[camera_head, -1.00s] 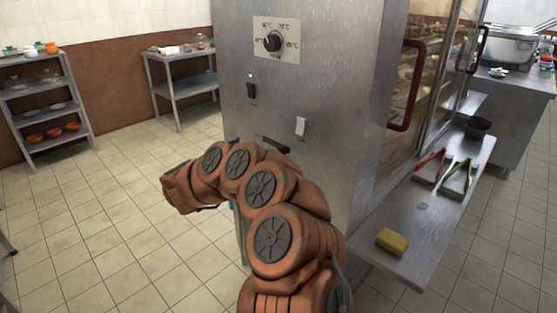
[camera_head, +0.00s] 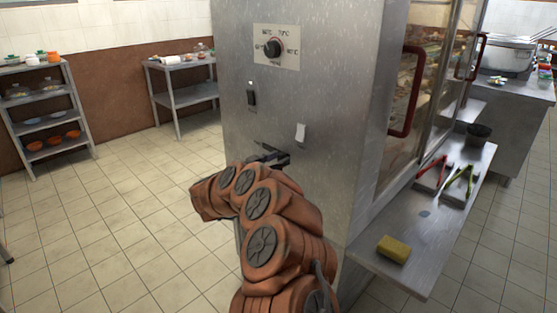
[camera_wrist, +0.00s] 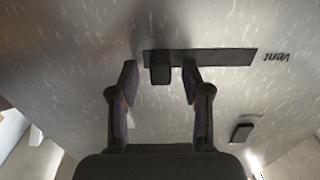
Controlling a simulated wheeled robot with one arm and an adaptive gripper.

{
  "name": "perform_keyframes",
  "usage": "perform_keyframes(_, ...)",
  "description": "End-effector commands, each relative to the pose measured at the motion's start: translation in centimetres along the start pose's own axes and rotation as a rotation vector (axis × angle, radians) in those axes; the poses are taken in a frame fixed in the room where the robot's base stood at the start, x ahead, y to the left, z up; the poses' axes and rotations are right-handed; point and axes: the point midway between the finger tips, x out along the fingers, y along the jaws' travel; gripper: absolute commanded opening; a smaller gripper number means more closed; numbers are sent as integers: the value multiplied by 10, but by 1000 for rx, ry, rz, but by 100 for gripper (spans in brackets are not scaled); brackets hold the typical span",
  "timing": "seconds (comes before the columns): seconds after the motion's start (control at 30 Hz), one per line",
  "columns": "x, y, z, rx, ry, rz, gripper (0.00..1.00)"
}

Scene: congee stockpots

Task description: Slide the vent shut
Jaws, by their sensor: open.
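The vent is a dark horizontal slot (camera_wrist: 222,57) in the steel cabinet face, with an upside-down "Vent" label beside its right end in the wrist view. Its small black slider tab (camera_wrist: 160,70) sits near the slot's left end in that view. My gripper (camera_wrist: 160,78) is open, with one finger on each side of the tab. A gap shows between the tab and each finger. In the head view my gripper (camera_head: 273,158) is close to the cabinet front and hides much of the vent.
The steel cabinet (camera_head: 320,90) carries a dial (camera_head: 272,47), a black switch (camera_head: 251,98) and a white switch (camera_head: 300,132). A side shelf (camera_head: 425,225) holds a yellow sponge (camera_head: 393,249) and tongs (camera_head: 460,184). The tiled floor at left is clear.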

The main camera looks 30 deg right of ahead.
Motion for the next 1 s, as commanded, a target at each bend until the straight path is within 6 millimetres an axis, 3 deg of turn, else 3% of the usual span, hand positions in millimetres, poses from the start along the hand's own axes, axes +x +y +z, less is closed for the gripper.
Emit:
perform_keyframes(0.3, 6, 0, 0, 1, 0, -1, 48)
perform_keyframes(0.77, 6, 0, -1, 2, -1, -1, 1)
perform_keyframes(1.0, 6, 0, -1, 2, -1, -1, 0)
